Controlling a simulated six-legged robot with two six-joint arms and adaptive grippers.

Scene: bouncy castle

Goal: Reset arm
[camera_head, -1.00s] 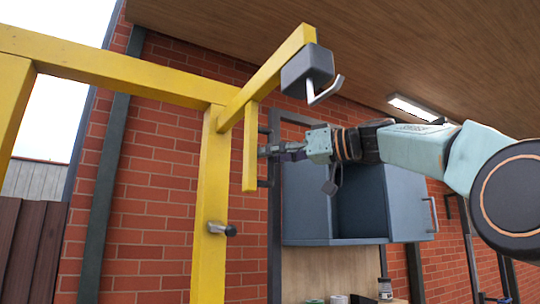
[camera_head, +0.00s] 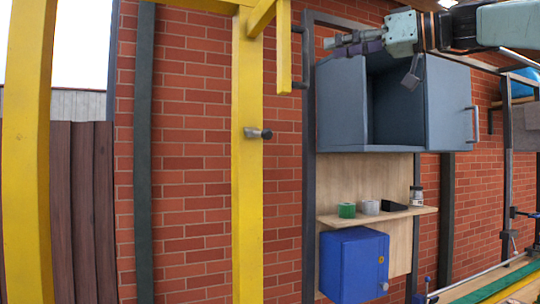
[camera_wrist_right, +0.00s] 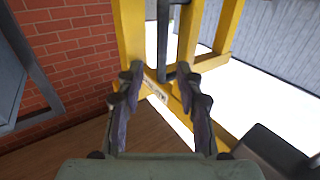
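My right arm comes in from the upper right in the head view. Its gripper (camera_head: 352,43) points left, in front of the upper part of the grey-blue cabinet (camera_head: 345,105). In the right wrist view the two fingers of the right gripper (camera_wrist_right: 160,78) stand apart with nothing between them. The yellow frame shows beyond the fingertips there; I cannot tell the exact gap to it. My left gripper is in neither view.
A yellow post (camera_head: 247,190) with a small knob (camera_head: 257,133) stands left of the cabinet. Below the cabinet, a wooden shelf (camera_head: 375,217) holds small containers, above a blue box (camera_head: 353,265). A brick wall (camera_head: 195,150) is behind.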

